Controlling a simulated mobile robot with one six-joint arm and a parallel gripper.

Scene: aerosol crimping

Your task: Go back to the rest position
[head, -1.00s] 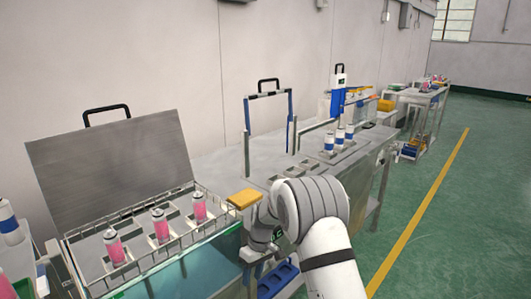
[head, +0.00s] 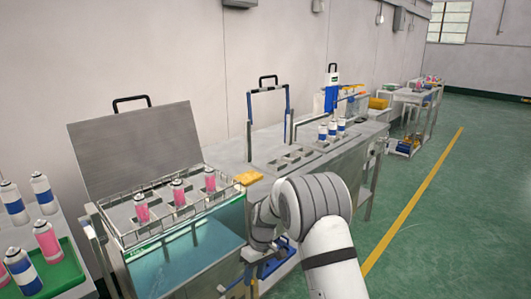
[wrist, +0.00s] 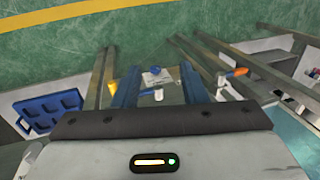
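My gripper (wrist: 160,88) shows in the wrist view as two blue fingers set apart on a dark bar, with nothing visibly held between them. It points down over the green floor, and a small white item with a blue knob shows beyond the fingers. In the head view my arm is folded at the lower middle, right of the water tank (head: 185,262); the fingers are hidden there. Several pink cans stand in the wire rack (head: 128,238) over the tank, one of them at the front left (head: 141,208).
A yellow block (head: 248,177) lies at the bench corner beside my arm. Blue-and-white cans (head: 322,132) stand on the long steel bench (head: 235,150). A green tray (head: 66,272) with cans is at left. The floor (head: 440,220) at right is clear.

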